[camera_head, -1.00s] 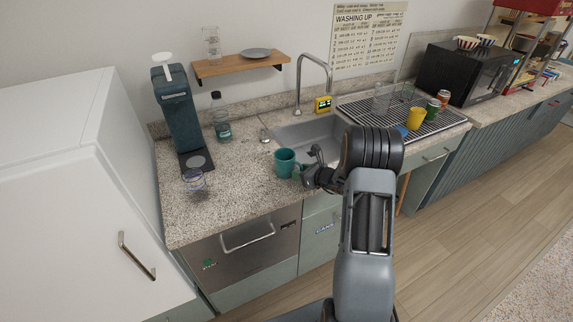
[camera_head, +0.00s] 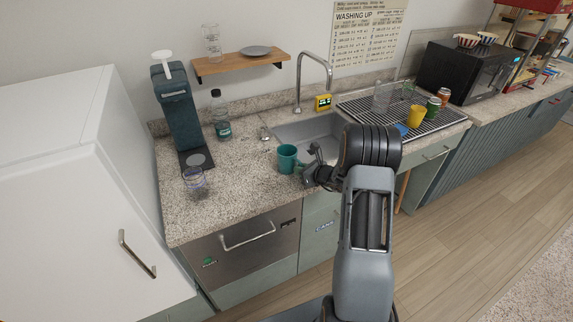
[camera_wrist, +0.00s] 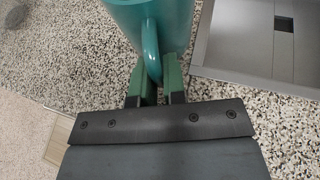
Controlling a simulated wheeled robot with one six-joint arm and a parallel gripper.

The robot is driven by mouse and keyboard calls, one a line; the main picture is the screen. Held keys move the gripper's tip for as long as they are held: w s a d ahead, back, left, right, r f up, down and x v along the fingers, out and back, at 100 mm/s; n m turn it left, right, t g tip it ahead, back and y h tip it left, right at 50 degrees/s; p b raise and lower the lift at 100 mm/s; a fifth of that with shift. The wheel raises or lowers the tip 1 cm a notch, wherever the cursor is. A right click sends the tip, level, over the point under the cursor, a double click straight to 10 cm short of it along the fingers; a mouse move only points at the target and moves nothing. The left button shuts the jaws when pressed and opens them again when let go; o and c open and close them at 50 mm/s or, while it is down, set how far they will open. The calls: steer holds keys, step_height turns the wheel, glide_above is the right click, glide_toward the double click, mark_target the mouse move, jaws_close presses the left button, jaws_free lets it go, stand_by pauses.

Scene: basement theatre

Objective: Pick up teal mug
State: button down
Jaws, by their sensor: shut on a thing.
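The teal mug (camera_head: 287,158) is upright at the front of the granite counter, left of the sink. In the wrist view the mug (camera_wrist: 165,22) fills the top middle, with its handle between the two fingers. My gripper (camera_head: 307,168) is to the right of the mug in the head view. In the wrist view my gripper (camera_wrist: 155,88) is shut on the mug's handle. I cannot tell whether the mug's base touches the counter.
The sink (camera_head: 312,137) with its tap (camera_head: 299,85) is just behind and right. A clear cup (camera_head: 195,182) and a bottle (camera_head: 221,117) stand to the left. The drying rack (camera_head: 440,117), holding a yellow cup (camera_head: 416,116), is to the right. Counter left of the mug is clear.

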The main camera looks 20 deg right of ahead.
steer(key=shift+r, duration=0.25)
steer(key=shift+d+r, duration=0.1)
steer(key=shift+r, duration=1.4)
steer(key=s+d+r+b, duration=0.2)
steer(key=s+d+r, duration=0.3)
steer(key=d+r, duration=0.4)
steer(key=shift+s+d+r, duration=0.25)
steer(key=shift+s+d, duration=0.1)
steer(key=shift+d, duration=1.25)
